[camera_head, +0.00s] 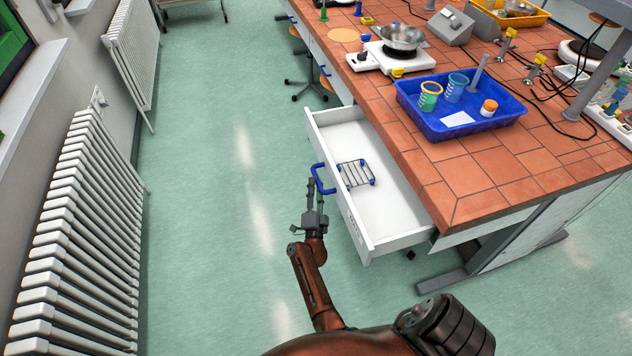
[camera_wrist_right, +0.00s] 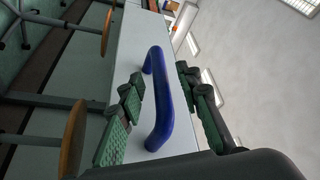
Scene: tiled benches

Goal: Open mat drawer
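The white drawer (camera_head: 385,222) of the tiled bench is pulled well out, and its inside is in view from above. Its blue bar handle (camera_head: 319,180) is on the front panel, facing left. In the right wrist view the handle (camera_wrist_right: 163,110) stands between the two green-padded fingers. A small wire rack with blue corners (camera_head: 356,173) lies on the drawer floor; I see no other mat in it. My right gripper (camera_head: 314,190) is at the handle, its fingers apart on either side of it with gaps visible. My left gripper is out of view.
A blue tray (camera_head: 425,122) with cups stands on the bench top (camera_head: 470,178) above the drawer. White radiators (camera_head: 85,215) line the left wall. The green floor (camera_head: 205,190) between them and the drawer is clear. Stools stand farther back.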

